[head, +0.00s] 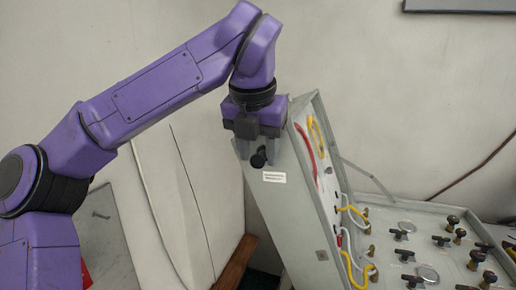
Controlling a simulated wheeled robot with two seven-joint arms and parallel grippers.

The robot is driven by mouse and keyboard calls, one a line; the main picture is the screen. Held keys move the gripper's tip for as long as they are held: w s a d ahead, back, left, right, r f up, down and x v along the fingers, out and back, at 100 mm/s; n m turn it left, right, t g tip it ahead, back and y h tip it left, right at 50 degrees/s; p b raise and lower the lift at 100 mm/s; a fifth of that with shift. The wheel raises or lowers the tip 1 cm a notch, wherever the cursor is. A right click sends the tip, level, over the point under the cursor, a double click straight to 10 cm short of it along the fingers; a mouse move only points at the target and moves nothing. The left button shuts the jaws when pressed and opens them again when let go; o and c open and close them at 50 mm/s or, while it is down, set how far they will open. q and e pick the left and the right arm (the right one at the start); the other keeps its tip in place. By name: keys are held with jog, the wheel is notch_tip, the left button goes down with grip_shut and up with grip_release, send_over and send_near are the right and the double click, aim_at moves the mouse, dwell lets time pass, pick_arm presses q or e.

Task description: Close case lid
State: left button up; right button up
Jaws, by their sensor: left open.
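The grey case lid (300,215) stands open, tilted up from the left side of the case. Its inner face, with red and yellow hoses, faces right. The case (420,215) lies at the lower right, with a panel of black-handled valves and round gauges. My left gripper (260,155) is open and points down at the upper left of the lid's outer side. A small dark knob-like part shows by the fingers. I cannot tell whether the fingers touch the lid. My right gripper is not in view.
A thin stay (366,176) runs from the lid down to the case. Yellow hoses (354,265) link the lid and the panel. A brown wooden piece (236,263) lies left of the lid's foot. A plain wall is behind, with free room above the case.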

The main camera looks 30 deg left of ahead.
pick_arm(q)
jog(key=shift+s, duration=0.1)
grip_shut()
jog(key=w+d+r, duration=0.2)
jog(key=d+r, duration=0.1)
jog(key=d, duration=0.8)
jog(key=w+d+r, duration=0.3)
jog(key=d, duration=0.7)
jog(key=shift+d, duration=0.4)
jog(key=shift+r, duration=0.1)
grip_release()
jog(key=shift+w+r, duration=0.1)
jog(key=shift+w, duration=0.25)
jog(key=shift+s+r, duration=0.1)
